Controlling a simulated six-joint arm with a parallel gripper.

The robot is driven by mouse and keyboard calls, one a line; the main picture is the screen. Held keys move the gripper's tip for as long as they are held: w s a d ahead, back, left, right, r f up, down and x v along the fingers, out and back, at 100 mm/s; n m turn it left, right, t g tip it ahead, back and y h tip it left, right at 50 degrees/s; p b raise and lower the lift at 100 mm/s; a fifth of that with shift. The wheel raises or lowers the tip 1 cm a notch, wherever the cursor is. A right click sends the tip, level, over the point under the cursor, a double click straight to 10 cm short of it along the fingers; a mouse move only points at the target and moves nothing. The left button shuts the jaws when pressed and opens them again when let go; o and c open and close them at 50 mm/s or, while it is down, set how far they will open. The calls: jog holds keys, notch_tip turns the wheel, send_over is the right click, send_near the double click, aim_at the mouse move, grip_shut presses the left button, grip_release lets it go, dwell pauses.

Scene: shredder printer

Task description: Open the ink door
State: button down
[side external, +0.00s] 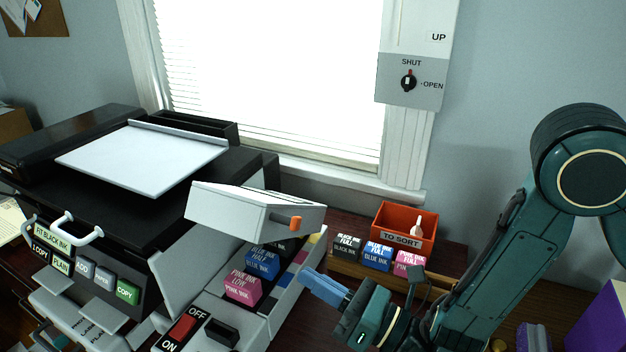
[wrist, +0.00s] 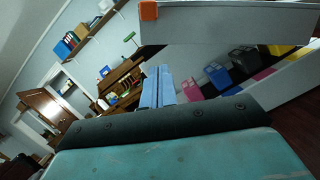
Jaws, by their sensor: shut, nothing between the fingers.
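The ink door (side external: 250,207) is a pale grey flap on the printer's right part, raised above the ink bay, with an orange tab (side external: 296,223) at its right end. It also shows overhead in the wrist view (wrist: 230,22), with the tab (wrist: 148,10) at its left end. Under it sit a blue cartridge (side external: 261,263) and a pink cartridge (side external: 243,288); a black one is partly hidden by the door. My gripper (side external: 308,277) has its blue fingers shut and empty, below and right of the tab, apart from it. The fingers (wrist: 158,72) point away in the wrist view.
An orange "TO SORT" bin (side external: 404,222) stands behind a row of full cartridges (side external: 377,257) on a wooden ledge to the right. The printer's red ON/OFF switch (side external: 183,327) is at the front. A wall panel with a SHUT/OPEN knob (side external: 408,82) hangs by the window.

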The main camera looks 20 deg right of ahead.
aim_at(271, 223)
jog(key=w+r, duration=0.1)
jog(key=w+a+r, duration=0.2)
jog(key=w, duration=0.1)
jog(key=shift+a, duration=0.1)
jog(key=shift+w+d+r, duration=0.15)
jog(key=shift+r, duration=0.3)
jog(key=shift+w+d+r, duration=0.1)
jog(key=shift+d+r, duration=0.05)
jog(key=shift+r, duration=0.25)
jog(key=shift+w+d+r, duration=0.1)
jog(key=shift+r, duration=0.15)
